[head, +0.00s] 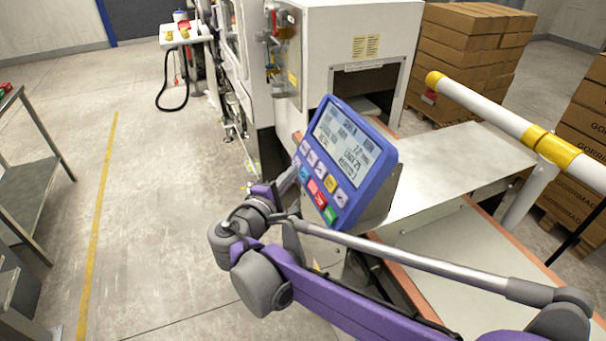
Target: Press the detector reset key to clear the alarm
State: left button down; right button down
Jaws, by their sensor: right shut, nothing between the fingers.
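The blue-framed control panel (386,165) stands tilted in the middle of the head view, with a lit grey screen (347,143) and two rows of keys. My right gripper (288,180) is shut and empty at the panel's left side, close to the lower key row. I cannot tell whether it touches a key. My left gripper is not in view.
The conveyor belt (455,250) and a metal plate (455,160) lie right of the panel. A white machine housing (345,30) stands behind it. A white and yellow rail (490,115) crosses at right, before stacked cartons (460,60). A metal table (35,190) stands left; floor between is clear.

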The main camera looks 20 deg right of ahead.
jog(key=shift+d, duration=0.15)
jog(key=shift+d+f, duration=0.2)
jog(key=shift+d, duration=0.05)
jog(key=shift+d+f, duration=0.15)
jog(key=shift+d, duration=0.25)
dwell(1.1)
jog(key=shift+a, duration=0.15)
jog(key=shift+a+r, duration=0.35)
jog(key=shift+a, duration=0.25)
jog(key=shift+s+a+r+p, duration=0.1)
jog(key=shift+a+r+p, duration=0.3)
jog(key=shift+a, duration=0.35)
jog(key=shift+w+a+r+p, duration=0.1)
jog(key=shift+a+r+p, duration=0.25)
jog(key=shift+a, duration=0.4)
jog(key=shift+s+a+r+p, duration=0.1)
jog(key=shift+a+r+p, duration=0.3)
jog(key=shift+a, duration=0.35)
